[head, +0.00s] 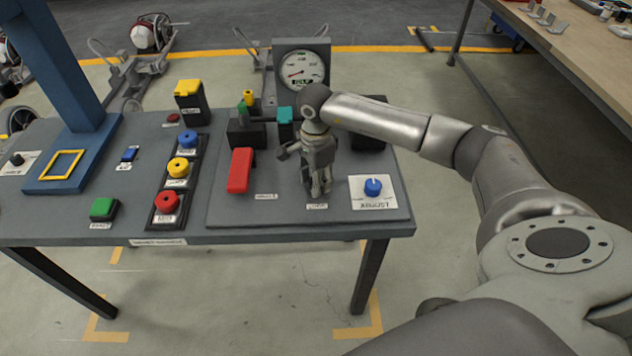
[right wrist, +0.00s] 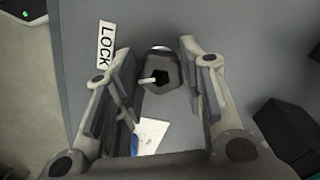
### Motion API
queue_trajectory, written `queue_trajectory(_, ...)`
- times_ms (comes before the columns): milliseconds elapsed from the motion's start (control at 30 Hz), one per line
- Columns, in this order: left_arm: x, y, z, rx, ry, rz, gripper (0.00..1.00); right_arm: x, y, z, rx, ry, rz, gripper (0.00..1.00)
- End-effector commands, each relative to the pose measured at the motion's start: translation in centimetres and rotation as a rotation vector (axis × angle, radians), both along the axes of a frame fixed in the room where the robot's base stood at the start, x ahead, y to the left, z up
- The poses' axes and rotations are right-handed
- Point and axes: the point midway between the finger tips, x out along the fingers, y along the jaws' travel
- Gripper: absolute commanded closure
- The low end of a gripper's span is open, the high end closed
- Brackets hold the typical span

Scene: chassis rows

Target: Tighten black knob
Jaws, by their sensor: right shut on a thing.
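The black knob (right wrist: 160,74) is dark and faceted, with a pale pointer mark, and sits on the grey panel between the two fingers in the right wrist view. A white LOCK label (right wrist: 105,45) lies beside it. In the head view my right gripper (head: 319,190) points down at the panel (head: 225,212) and hides the knob. My left gripper is in neither view.
A blue knob (head: 373,187) on a white plate stands close to the right. A red handle (head: 240,170) is to the left, and a round gauge (head: 302,70) stands behind. Colored buttons (head: 166,202) fill the table's middle. The panel's front strip is clear.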

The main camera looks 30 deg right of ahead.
Motion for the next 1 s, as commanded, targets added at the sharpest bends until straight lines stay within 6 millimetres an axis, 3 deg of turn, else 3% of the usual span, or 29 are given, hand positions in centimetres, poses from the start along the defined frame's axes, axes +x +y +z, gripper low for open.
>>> queue_trajectory(500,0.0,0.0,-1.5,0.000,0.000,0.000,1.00,0.1,-0.1,0.1,-0.001,-0.004,-0.374,0.87)
queue_trajectory(1000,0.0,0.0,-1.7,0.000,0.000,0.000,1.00,0.1,-0.1,0.2,-0.001,-0.005,-0.464,0.87)
